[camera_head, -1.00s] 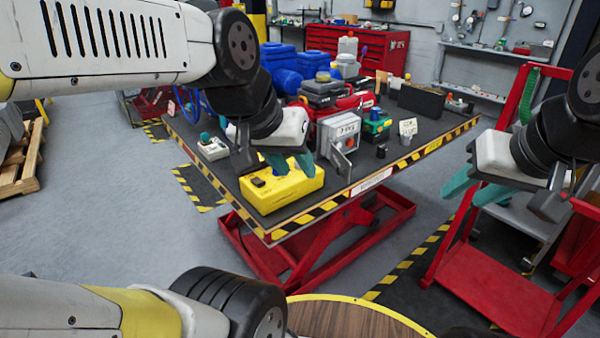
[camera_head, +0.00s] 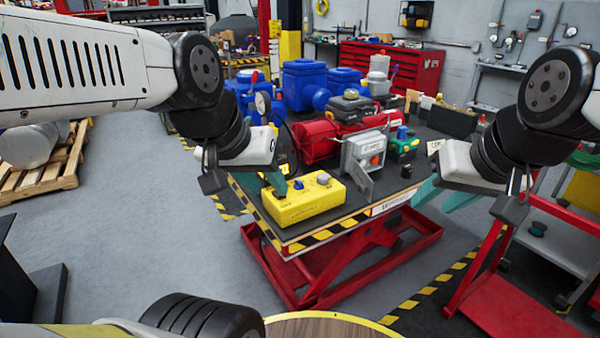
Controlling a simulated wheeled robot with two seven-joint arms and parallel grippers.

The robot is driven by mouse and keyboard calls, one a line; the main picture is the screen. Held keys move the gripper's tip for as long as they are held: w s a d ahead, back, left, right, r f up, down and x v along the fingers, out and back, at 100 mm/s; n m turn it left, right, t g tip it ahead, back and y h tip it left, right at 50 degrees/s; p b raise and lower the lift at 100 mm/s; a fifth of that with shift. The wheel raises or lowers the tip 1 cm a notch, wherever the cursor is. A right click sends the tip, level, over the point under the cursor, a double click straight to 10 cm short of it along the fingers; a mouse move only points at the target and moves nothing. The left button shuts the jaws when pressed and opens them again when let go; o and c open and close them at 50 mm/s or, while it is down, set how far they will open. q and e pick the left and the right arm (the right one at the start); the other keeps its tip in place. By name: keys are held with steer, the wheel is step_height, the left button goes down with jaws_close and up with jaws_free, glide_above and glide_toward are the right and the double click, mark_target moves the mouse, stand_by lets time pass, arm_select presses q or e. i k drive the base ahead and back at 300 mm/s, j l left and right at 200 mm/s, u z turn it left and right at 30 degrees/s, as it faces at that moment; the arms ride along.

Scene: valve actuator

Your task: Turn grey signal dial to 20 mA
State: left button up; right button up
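A yellow signal box (camera_head: 305,206) lies on the near corner of the dark-topped table. On its top are a grey dial (camera_head: 323,179) towards the right end and a blue knob (camera_head: 298,185) near the middle. The dial's scale and pointer are too small to read. My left gripper (camera_head: 267,187) is at the left end of the box, with teal fingers apart and one in front of part of the box's left end. It is clear of the grey dial. My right gripper (camera_head: 437,198) is open and empty, right of the table's front edge.
A grey box with a red button (camera_head: 363,155) and its plate stand just behind the yellow box. A red machine (camera_head: 315,140) and blue valve bodies (camera_head: 305,85) fill the table behind. A red cart (camera_head: 520,300) stands at the right.

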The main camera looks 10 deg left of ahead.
mark_target(321, 179)
steer(key=u, duration=0.2)
steer(key=i+j, duration=0.4)
steer(key=j, duration=0.2)
steer(key=i+j+z, duration=0.1)
steer(key=j, duration=0.25)
steer(key=i, duration=0.1)
